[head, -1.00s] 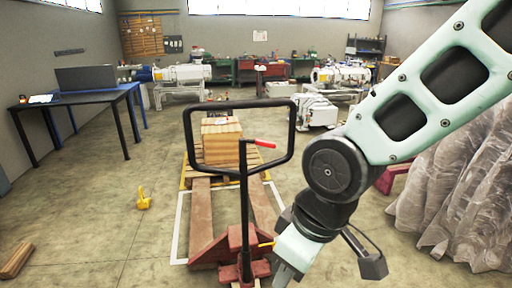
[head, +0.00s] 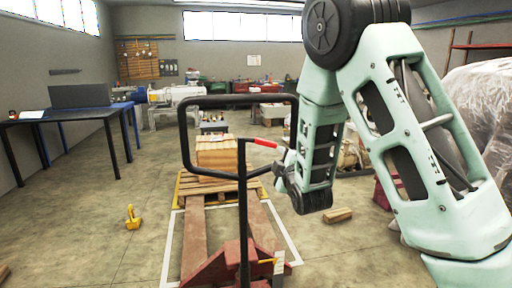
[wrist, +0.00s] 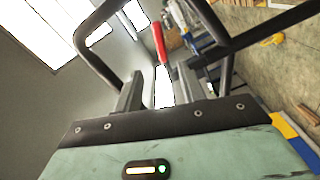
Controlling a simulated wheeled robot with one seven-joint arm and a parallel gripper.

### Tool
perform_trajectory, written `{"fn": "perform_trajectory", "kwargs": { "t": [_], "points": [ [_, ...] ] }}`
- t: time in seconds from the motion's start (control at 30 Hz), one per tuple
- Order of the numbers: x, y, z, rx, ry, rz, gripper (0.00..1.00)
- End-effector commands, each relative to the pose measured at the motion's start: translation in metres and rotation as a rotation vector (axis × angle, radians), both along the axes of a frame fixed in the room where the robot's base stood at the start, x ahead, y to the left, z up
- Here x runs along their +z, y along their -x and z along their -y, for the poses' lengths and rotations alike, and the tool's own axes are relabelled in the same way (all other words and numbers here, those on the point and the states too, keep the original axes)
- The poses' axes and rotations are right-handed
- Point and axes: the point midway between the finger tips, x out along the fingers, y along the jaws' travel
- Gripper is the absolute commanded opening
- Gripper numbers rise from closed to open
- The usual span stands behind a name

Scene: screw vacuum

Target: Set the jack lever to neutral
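The jack lever (head: 264,143) is a short red lever on the pallet jack's upright shaft, inside the black loop handle (head: 238,98). In the wrist view the red lever (wrist: 159,42) shows just beyond and between the fingertips of my gripper (wrist: 160,78). The fingers are apart with nothing visibly held. In the head view my gripper (head: 281,168) is at the right side of the loop handle, just below and right of the lever's tip. Whether the fingers touch the lever cannot be told. The red pallet jack (head: 222,268) stands on the floor.
A wooden pallet (head: 190,189) carries a stacked wooden box (head: 216,153) beyond the jack. A small yellow object (head: 132,217) lies on the floor at left. A dark table (head: 70,117) stands at far left. A plastic-wrapped load (head: 480,110) is at right.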

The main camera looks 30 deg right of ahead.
Motion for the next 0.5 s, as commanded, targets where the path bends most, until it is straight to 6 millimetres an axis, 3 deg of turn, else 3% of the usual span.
{"fn": "perform_trajectory", "kwargs": {
  "t": [0.17, 0.5],
  "points": [
    [0.003, -0.022, 0.006, 0.001, -0.001, 0.001, 0.40],
    [0.002, -0.090, 0.025, 0.002, -0.002, -0.001, 0.40]
  ]
}}
